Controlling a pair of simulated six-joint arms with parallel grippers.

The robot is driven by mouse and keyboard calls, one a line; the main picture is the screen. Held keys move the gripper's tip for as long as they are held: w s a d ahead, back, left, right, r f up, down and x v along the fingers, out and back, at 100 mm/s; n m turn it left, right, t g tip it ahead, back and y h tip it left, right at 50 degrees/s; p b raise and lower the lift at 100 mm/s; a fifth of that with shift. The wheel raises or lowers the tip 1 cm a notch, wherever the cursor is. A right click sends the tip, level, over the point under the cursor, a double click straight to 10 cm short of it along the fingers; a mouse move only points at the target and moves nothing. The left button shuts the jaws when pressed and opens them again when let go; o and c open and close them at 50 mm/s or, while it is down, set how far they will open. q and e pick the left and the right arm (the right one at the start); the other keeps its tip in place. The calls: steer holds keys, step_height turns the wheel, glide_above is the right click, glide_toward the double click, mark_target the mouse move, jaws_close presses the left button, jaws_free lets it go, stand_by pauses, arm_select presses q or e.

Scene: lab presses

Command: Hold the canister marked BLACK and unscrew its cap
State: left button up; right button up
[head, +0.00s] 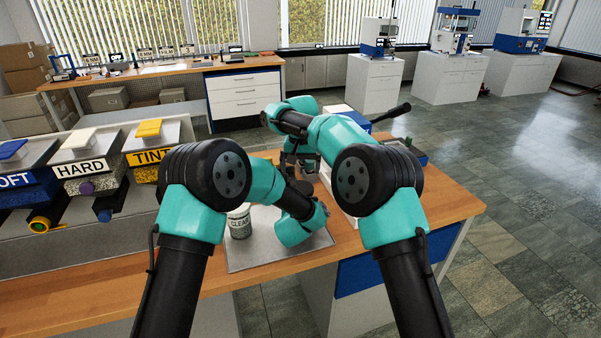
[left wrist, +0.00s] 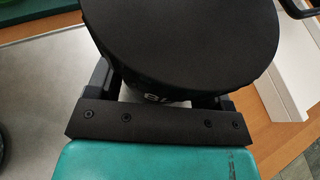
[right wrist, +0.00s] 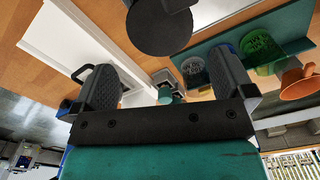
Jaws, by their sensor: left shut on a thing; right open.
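The canister with a broad black cap (left wrist: 190,40) fills the left wrist view. Only a scrap of its white label (left wrist: 152,97) shows under the cap. My left gripper (left wrist: 165,92) is shut on the canister's body, below the cap. The dark cap also shows in the right wrist view (right wrist: 160,28), beyond my right fingers and apart from them. My right gripper (right wrist: 164,82) is open and empty. In the head view my right gripper (head: 304,162) hangs near the canister; arm links hide much of the canister and my left gripper there.
A canister marked CLEAR (head: 239,223) stands on a grey mat (head: 262,258) at the front. Hoppers marked HARD (head: 88,168) and TINT (head: 148,156) stand at left. A green tray (right wrist: 290,30) with cups lies beyond the right gripper. A white tray (right wrist: 75,40) lies beside the canister.

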stand_by(0.4)
steer(key=shift+f, duration=4)
steer(key=shift+c, duration=0.4)
steer(key=c, duration=0.6)
steer(key=shift+n, duration=1.6)
steer(key=shift+c, duration=0.2)
steer(key=o, duration=0.7)
steer(key=shift+r, duration=0.15)
